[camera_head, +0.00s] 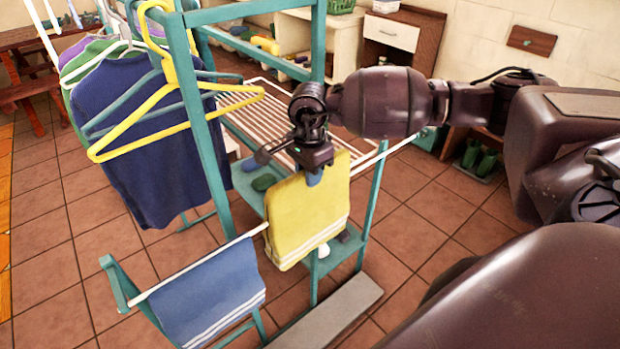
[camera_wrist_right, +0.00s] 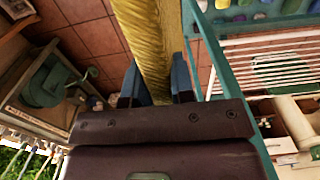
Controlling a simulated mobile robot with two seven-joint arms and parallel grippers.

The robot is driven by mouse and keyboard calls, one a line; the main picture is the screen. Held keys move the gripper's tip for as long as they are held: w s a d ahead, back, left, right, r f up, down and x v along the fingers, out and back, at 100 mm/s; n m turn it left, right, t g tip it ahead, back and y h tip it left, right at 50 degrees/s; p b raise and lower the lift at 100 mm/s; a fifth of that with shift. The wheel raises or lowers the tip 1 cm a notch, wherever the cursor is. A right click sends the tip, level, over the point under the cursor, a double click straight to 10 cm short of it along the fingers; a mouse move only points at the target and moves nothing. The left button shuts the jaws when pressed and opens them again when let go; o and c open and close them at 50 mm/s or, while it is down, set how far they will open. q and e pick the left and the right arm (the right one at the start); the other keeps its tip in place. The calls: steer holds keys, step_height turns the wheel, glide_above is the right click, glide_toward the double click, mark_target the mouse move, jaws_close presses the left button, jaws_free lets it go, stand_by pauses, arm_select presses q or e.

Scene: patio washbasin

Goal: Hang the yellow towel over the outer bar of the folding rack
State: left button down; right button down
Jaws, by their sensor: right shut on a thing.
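The yellow towel (camera_head: 308,215) hangs folded from my right gripper (camera_head: 314,175), with white stripes near its lower edge. My right gripper is shut on its top. In the right wrist view the towel (camera_wrist_right: 155,45) runs between the two blue-grey fingertips (camera_wrist_right: 158,84). The white outer bar (camera_head: 190,267) of the teal folding rack (camera_head: 118,284) shows to the left of the towel and again to its right. The towel hides the stretch between. I cannot tell whether it lies over the bar or hangs in front of it. My left gripper is out of view.
A blue towel (camera_head: 208,297) with white stripes hangs on the outer bar, just left of the yellow one. A yellow hanger (camera_head: 172,92) and a navy shirt (camera_head: 145,140) hang from the teal frame at left. A grey bench-like slab (camera_head: 330,313) is below.

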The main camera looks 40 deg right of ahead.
step_height(320, 180, up, 6)
steer(key=p, duration=0.2)
steer(key=shift+p, duration=0.3)
step_height(320, 180, up, 2)
steer(key=shift+r+p, duration=0.25)
steer(key=shift+p, duration=0.3)
step_height(320, 180, up, 2)
steer(key=shift+r+p, duration=0.2)
steer(key=shift+p, duration=0.35)
step_height(320, 180, up, 9)
steer(key=p, duration=0.2)
